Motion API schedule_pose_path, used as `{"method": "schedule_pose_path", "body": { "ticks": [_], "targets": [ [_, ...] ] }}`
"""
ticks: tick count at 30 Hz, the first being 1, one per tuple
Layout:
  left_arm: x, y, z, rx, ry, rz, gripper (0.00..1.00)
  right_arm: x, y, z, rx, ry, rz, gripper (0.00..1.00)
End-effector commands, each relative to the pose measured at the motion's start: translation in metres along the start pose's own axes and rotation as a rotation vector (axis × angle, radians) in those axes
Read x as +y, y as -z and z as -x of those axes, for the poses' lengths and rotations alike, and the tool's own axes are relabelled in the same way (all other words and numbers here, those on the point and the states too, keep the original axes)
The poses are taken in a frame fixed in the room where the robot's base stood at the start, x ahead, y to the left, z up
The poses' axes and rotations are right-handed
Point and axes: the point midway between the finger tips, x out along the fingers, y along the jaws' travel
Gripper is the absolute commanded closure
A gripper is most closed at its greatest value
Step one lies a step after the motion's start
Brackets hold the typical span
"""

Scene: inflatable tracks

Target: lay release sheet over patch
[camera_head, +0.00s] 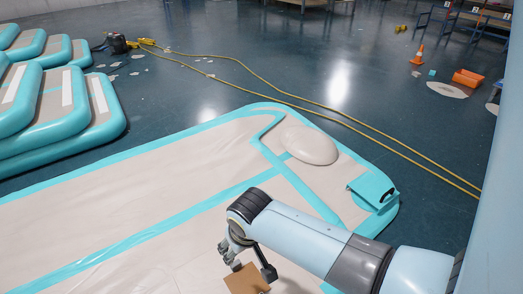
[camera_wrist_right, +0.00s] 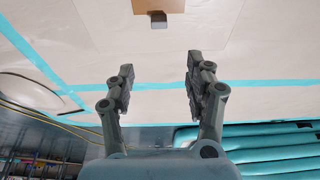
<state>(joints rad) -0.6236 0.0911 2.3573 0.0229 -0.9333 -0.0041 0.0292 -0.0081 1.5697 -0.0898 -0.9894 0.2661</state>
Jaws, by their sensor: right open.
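A brown square sheet (camera_head: 245,280), which looks like the release sheet, shows at the bottom edge of the head view, partly cut off. In the right wrist view the brown sheet (camera_wrist_right: 145,6) is at the top edge, with a small grey block (camera_wrist_right: 158,21) at its edge. A faint paler rectangle (camera_wrist_right: 215,25) around it may be the patch; I cannot tell surely. My right gripper (camera_head: 250,262) is just beside the brown sheet in the head view. In the wrist view the right gripper (camera_wrist_right: 160,65) has its fingers apart with nothing between them. My left gripper is out of view.
The pale inflatable track (camera_head: 70,215) with turquoise bands fills the lower left. On it are a pale domed bulge (camera_head: 309,145) and a turquoise flap (camera_head: 373,188). Stacked inflatables (camera_head: 60,130) stand left. A yellow hose (camera_head: 300,98) crosses the open floor behind.

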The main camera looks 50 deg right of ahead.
Motion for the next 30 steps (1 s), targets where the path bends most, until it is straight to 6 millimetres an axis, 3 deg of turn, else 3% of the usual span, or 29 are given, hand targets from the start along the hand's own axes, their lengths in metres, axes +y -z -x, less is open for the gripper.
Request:
{"method": "schedule_pose_path", "body": {
  "ticks": [2, 5, 9, 12, 15, 18, 30],
  "targets": [
    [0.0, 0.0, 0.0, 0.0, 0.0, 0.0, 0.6, 0.007, -0.013, 0.011, 0.008, 0.002, 0.019, 0.46],
    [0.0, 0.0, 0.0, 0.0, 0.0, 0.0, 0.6, 0.021, -0.037, 0.046, 0.045, 0.013, 0.076, 0.46],
    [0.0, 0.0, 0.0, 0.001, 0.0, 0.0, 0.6, 0.033, -0.066, 0.116, 0.112, 0.043, 0.181, 0.46],
    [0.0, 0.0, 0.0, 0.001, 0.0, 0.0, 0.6, 0.034, -0.077, 0.161, 0.15, 0.065, 0.244, 0.46],
    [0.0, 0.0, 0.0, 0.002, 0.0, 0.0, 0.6, 0.033, -0.081, 0.19, 0.175, 0.081, 0.282, 0.46],
    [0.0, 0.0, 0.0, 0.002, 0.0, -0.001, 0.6, 0.033, -0.081, 0.2, 0.185, 0.087, 0.297, 0.46],
    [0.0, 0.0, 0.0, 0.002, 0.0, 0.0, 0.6, 0.032, -0.081, 0.2, 0.185, 0.087, 0.296, 0.46]
  ]
}}
